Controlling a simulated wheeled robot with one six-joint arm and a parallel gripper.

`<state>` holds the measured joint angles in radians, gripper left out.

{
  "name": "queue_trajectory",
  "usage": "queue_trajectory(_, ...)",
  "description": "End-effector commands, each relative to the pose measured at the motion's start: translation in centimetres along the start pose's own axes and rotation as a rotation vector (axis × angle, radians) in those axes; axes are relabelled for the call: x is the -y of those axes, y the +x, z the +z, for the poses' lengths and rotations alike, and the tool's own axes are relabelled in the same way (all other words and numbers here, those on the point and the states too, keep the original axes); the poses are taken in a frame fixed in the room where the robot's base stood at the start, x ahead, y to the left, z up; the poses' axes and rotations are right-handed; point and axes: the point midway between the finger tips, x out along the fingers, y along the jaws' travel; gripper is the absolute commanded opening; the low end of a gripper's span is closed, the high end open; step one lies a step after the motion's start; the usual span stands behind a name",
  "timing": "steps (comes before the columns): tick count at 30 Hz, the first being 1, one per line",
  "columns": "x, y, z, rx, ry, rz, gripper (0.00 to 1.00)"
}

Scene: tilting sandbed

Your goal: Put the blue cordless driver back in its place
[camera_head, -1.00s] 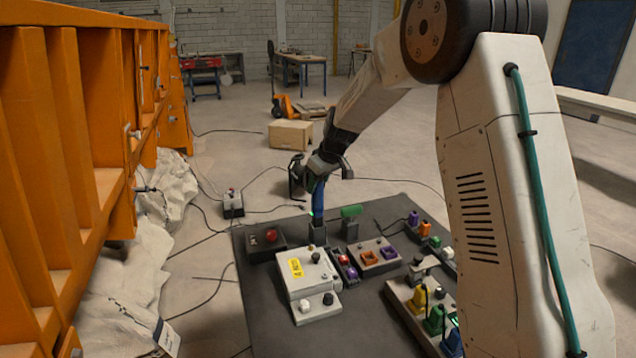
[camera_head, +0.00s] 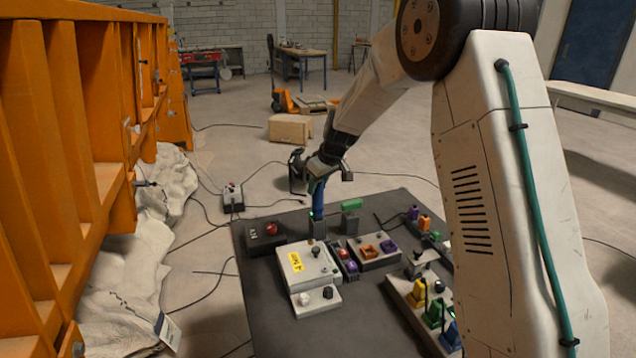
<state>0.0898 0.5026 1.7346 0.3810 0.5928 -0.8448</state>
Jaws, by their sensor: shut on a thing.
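The blue cordless driver (camera_head: 319,196) hangs nearly upright beneath my gripper (camera_head: 321,168), which is shut on it. Its lower end meets the top of a small dark holder (camera_head: 318,229) at the back of the dark mat. I cannot tell whether the driver is inside the holder or just above it. A tiny green light shows at the holder's top. The upper part of the driver is hidden by my gripper.
A green-topped dark stand (camera_head: 350,218) is close on the right. A red-button box (camera_head: 267,236) is on the left, and a white box with a yellow label (camera_head: 305,262) is in front. Colored blocks fill a tray (camera_head: 400,294) at right. The mat's front (camera_head: 345,335) is clear.

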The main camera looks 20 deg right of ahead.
Motion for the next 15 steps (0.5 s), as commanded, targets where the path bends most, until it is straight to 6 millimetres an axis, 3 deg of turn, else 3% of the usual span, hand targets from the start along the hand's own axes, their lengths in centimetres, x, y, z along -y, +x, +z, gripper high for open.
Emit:
queue_trajectory(8,-0.01,0.53,0.2,-0.001,0.0,0.0,0.07)
queue_trajectory(9,-0.01,0.53,0.19,-0.002,0.0,0.0,0.38)
queue_trajectory(11,-0.01,0.52,0.19,-0.001,0.0,0.0,0.55)
queue_trajectory(15,0.0,0.55,0.22,-0.001,0.0,0.0,0.58)
